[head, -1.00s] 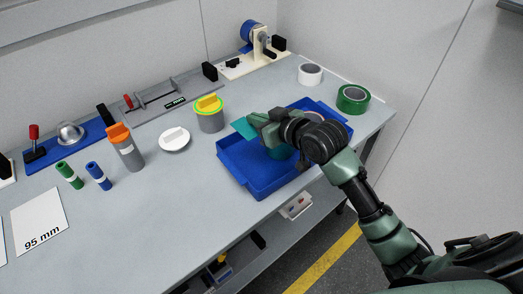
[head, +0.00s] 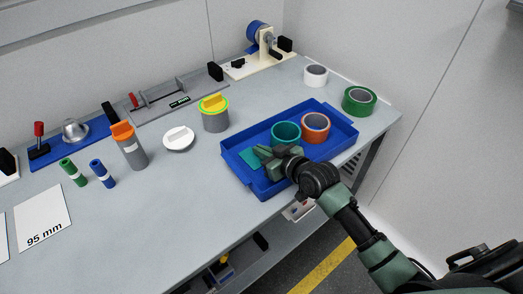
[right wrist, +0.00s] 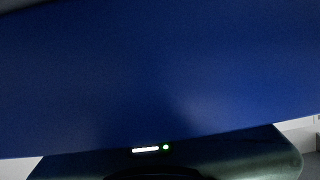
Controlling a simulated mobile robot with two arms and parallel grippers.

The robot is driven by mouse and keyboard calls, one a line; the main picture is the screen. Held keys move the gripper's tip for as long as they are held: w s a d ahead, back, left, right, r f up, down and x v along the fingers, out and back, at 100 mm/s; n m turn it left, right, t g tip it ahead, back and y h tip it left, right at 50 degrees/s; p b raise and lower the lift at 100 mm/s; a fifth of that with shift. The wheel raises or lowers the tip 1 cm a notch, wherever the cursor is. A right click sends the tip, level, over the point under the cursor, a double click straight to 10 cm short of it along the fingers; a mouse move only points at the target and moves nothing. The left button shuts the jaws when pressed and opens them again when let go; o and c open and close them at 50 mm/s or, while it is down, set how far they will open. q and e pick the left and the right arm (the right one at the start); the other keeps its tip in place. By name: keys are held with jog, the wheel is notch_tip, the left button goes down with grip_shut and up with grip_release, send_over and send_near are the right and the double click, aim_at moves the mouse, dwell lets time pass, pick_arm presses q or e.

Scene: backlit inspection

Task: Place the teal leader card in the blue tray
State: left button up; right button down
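The teal leader card (head: 249,158) is a small flat piece inside the left part of the blue tray (head: 343,128), low and near the tray floor. Whether it touches the floor is unclear. My right gripper (head: 266,157) reaches over the tray's front side and looks shut on the card's right part, which the fingers hide. In the right wrist view the blue tray (right wrist: 160,70) fills most of the picture, and the card and fingertips cannot be made out. My left gripper is not in view.
In the tray, a teal tape roll (head: 286,132) and an orange tape roll (head: 315,127) stand right of the card. White (head: 316,76) and green (head: 359,100) rolls lie behind. A white-lidded container (head: 179,139) and yellow-topped canister (head: 215,114) stand to the left.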

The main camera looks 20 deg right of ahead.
jog(key=c, duration=1.9)
grip_release()
jog(key=shift+c, duration=0.2)
jog(key=v, duration=1.2)
